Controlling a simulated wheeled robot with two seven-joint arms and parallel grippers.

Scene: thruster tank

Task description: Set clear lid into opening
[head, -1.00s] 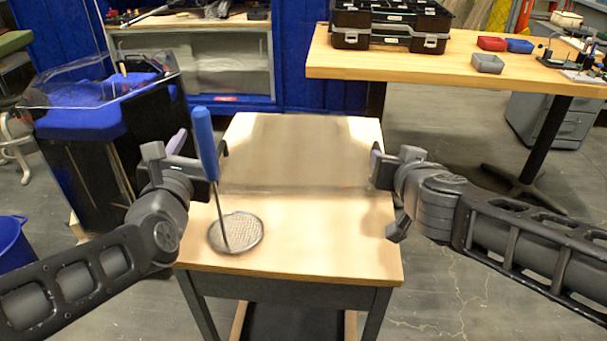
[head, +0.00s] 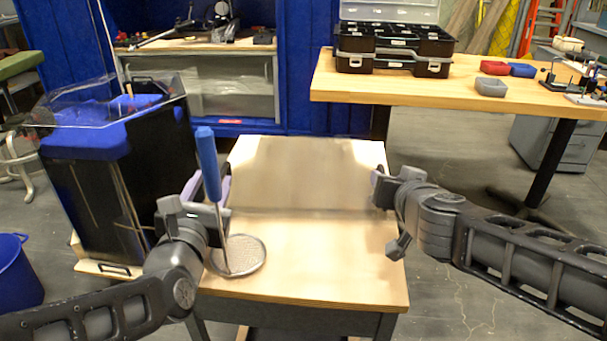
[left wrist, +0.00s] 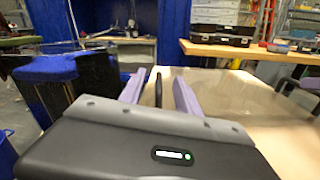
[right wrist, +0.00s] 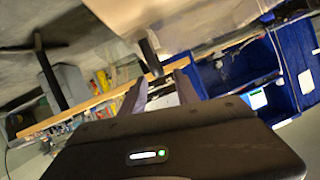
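A thin clear sheet (head: 310,170), which looks like the lid, lies over the back half of the small wooden table. It also shows in the left wrist view (left wrist: 225,95). My left gripper (head: 208,190) is at the table's left side. Its fingers are apart, and a dark upright bar (left wrist: 158,88) shows between them; I see no contact. My right gripper (head: 380,185) is at the right side, near the sheet's edge, fingers apart. A tall black tank (head: 115,190) with a blue top and clear panels (head: 110,108) stands at the left; its opening is not clearly visible.
A workbench (head: 430,88) with a black case (head: 395,45) stands at the back right. A blue bin (head: 15,275) is at far left.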

